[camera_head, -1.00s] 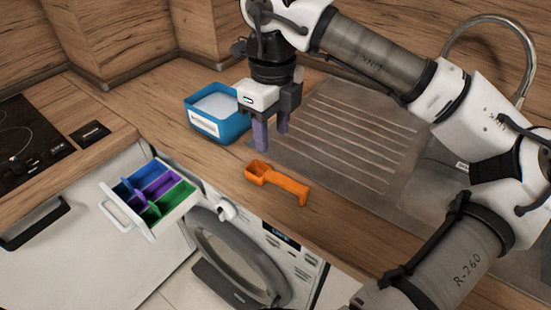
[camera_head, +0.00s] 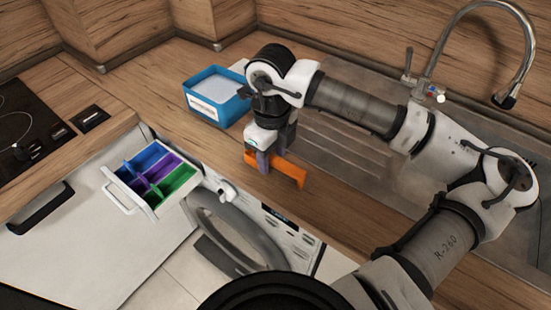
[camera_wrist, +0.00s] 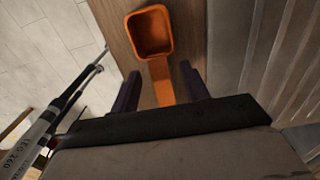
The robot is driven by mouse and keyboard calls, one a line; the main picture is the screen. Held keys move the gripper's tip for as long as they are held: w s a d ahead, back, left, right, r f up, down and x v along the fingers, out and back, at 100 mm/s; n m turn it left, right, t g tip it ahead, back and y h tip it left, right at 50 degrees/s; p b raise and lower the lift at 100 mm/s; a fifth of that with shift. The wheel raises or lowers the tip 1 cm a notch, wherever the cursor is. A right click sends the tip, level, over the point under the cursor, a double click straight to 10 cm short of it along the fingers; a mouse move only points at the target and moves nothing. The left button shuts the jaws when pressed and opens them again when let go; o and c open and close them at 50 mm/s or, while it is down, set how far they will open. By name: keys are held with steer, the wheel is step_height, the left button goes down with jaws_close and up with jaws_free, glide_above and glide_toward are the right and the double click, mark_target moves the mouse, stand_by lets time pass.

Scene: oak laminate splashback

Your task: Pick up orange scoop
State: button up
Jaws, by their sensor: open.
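The orange scoop (camera_head: 287,171) lies on the wooden counter near its front edge. In the wrist view the scoop (camera_wrist: 160,78) shows its open, empty cup at the top and its handle running down between my two purple fingers. My gripper (camera_head: 263,163) is low over the counter at the scoop, pointing down. In the wrist view my gripper (camera_wrist: 160,88) is open, with one finger on each side of the handle and a gap on both sides. The far end of the handle is hidden behind my gripper body in the wrist view.
A blue tub (camera_head: 217,97) of white powder stands behind my gripper. A ridged metal sink drainer (camera_head: 345,150) lies to the right, with a tap (camera_head: 480,50) behind. An open detergent drawer (camera_head: 152,176) with blue, purple and green compartments juts out below the counter's front edge.

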mark_target(273, 159)
steer(key=shift+f, duration=1)
jaws_close()
steer(key=shift+r, duration=0.15)
step_height(273, 159, up, 20)
steer(key=b, duration=0.3)
steer(key=c, duration=0.8)
jaws_free()
steer(key=shift+c, duration=0.9)
